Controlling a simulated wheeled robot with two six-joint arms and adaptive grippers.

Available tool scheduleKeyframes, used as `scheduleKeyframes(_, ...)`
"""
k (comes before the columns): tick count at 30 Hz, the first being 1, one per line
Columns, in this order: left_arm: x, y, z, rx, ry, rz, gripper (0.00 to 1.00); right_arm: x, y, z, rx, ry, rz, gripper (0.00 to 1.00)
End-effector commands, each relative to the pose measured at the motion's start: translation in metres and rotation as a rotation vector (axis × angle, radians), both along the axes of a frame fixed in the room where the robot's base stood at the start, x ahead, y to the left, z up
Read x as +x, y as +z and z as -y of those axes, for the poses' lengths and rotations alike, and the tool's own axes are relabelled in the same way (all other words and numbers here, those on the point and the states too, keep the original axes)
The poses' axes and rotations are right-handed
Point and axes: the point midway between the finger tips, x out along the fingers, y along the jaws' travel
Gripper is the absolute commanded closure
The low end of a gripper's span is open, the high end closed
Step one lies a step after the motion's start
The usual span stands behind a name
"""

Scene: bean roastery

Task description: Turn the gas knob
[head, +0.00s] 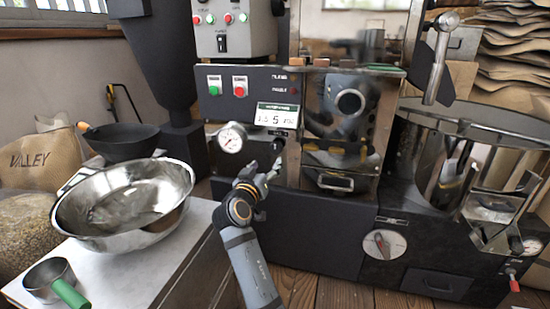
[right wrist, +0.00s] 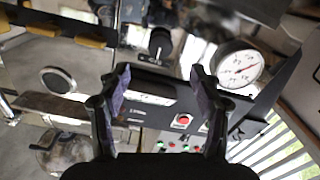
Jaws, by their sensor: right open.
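A black knob (right wrist: 160,42), which looks like the gas knob, shows in the right wrist view on the roaster's front panel, just beyond and between my fingertips. The fingers appear apart from the knob. My left gripper is not in view.
The white-faced gauge (head: 231,138) sits close left of my right gripper. The display (head: 277,115) and green and red buttons are above it. A steel bowl (head: 125,200) and a green-handled scoop (head: 50,280) stand on the side table at left. A cooling tray (head: 480,120) is at right.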

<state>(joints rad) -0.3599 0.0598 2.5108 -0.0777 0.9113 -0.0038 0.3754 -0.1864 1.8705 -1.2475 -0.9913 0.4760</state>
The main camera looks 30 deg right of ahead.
Motion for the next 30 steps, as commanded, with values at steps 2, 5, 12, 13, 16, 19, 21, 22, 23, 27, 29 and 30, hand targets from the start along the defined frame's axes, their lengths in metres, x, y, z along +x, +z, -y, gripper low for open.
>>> scheduleKeyframes(2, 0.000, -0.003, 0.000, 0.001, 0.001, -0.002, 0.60, 0.005, 0.000, 0.005, -0.004, 0.001, 0.001, 0.35)
scheduleKeyframes(5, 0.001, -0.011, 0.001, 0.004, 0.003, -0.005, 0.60, 0.015, -0.001, 0.019, -0.007, -0.001, 0.000, 0.35)
scheduleKeyframes(12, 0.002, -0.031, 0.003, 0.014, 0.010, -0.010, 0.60, 0.048, -0.002, 0.058, -0.006, -0.001, 0.000, 0.35)
scheduleKeyframes(13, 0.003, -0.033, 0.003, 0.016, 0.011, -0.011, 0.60, 0.051, -0.002, 0.062, -0.005, -0.001, 0.000, 0.35)
scheduleKeyframes(16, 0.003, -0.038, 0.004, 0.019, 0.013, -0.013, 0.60, 0.061, -0.002, 0.072, -0.004, 0.001, 0.000, 0.35)
scheduleKeyframes(19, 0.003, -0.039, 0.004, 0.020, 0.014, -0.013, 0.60, 0.065, -0.001, 0.077, -0.003, 0.001, 0.000, 0.35)
scheduleKeyframes(21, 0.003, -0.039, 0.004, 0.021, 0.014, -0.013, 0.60, 0.067, 0.000, 0.079, -0.002, 0.002, -0.001, 0.35)
scheduleKeyframes(22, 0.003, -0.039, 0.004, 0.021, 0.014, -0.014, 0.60, 0.067, 0.000, 0.079, -0.002, 0.002, -0.001, 0.35)
scheduleKeyframes(23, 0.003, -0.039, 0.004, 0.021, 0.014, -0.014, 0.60, 0.067, 0.001, 0.079, -0.002, 0.002, -0.001, 0.35)
scheduleKeyframes(27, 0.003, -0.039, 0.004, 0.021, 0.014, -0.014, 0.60, 0.067, 0.001, 0.079, -0.002, 0.002, -0.001, 0.35)
scheduleKeyframes(29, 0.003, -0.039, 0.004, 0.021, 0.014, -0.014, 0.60, 0.067, 0.001, 0.079, -0.002, 0.002, -0.001, 0.41)
scheduleKeyframes(30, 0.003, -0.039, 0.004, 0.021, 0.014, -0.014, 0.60, 0.067, 0.000, 0.079, -0.002, 0.002, -0.001, 0.46)
